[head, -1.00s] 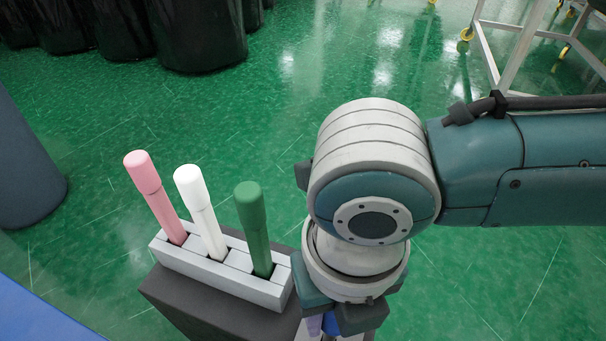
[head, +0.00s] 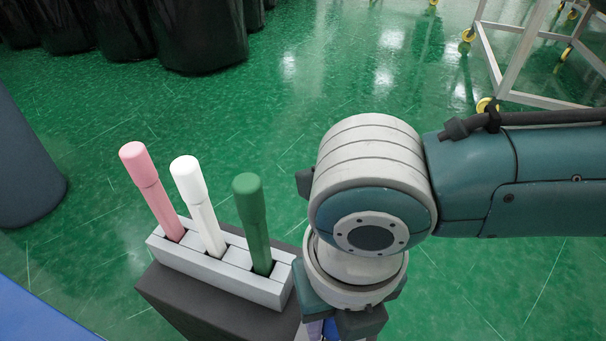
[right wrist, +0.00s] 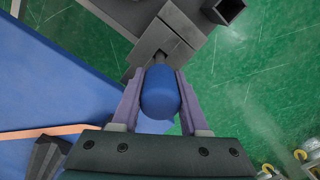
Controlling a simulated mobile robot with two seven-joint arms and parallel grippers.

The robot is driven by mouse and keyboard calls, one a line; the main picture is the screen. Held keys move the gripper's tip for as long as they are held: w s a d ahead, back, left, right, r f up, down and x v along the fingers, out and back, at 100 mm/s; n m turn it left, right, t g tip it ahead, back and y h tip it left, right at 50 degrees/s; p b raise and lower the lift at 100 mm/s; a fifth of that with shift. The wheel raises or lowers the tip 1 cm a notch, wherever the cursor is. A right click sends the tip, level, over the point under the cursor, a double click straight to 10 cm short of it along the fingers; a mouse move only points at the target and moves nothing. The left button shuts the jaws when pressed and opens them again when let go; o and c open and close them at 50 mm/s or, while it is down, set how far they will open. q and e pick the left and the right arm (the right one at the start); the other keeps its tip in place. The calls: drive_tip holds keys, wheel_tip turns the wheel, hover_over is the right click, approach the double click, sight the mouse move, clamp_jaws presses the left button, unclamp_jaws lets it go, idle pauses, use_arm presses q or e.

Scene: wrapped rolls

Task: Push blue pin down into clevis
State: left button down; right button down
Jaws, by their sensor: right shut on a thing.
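The blue pin (right wrist: 160,92) shows in the right wrist view as a rounded blue head between the two purple fingers of my right gripper (right wrist: 162,74). The gripper is shut on it. Beyond the head is a grey block (right wrist: 148,46) with a dark gap, in line with the pin; it looks like the clevis. The pin's lower end is mostly hidden, so I cannot tell how deep it sits. In the head view my right gripper (head: 322,329) is at the bottom edge, right of the rack, with its fingers mostly cut off. My left gripper is not in view.
A light grey rack (head: 207,266) holds a pink pin (head: 149,185), a white pin (head: 200,210) and a green pin (head: 254,220), close left of my right wrist. It stands on a dark block (head: 180,308). A blue surface (head: 35,315) lies at bottom left.

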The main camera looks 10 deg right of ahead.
drive_tip(key=shift+f+b, duration=0.45)
drive_tip(key=shift+f, duration=0.25)
drive_tip(key=shift+f+b, duration=0.85)
drive_tip(key=shift+f, duration=0.25)
drive_tip(key=shift+c, duration=1.7)
unclamp_jaws()
wheel_tip(320, 180, up, 10)
drive_tip(key=p, duration=0.3)
